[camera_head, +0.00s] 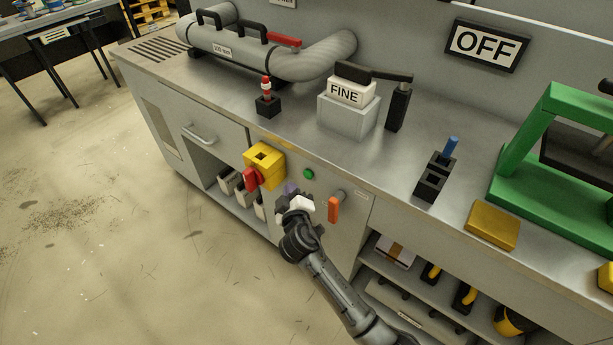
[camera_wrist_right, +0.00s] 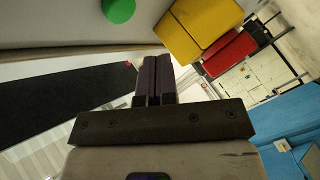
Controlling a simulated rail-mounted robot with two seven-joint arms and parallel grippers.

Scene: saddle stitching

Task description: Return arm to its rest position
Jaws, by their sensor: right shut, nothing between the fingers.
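My right arm reaches up from the lower right in the head view. Its gripper (camera_head: 291,189) is in front of the workbench's front panel, below and left of a green button (camera_head: 308,174) and to the right of a yellow switch box (camera_head: 268,163). In the right wrist view the two dark fingers (camera_wrist_right: 157,66) are together with nothing between them. The green button (camera_wrist_right: 118,10) and the yellow box (camera_wrist_right: 194,24) show beyond the fingertips, apart from them. My left gripper is in neither view.
A red knob (camera_head: 252,180) sits on the yellow box, and an orange handle (camera_head: 333,209) is right of my gripper. Open shelves (camera_head: 438,293) lie below the bench top. A green frame (camera_head: 516,145) stands on the bench at right. The floor (camera_head: 130,240) at left is clear.

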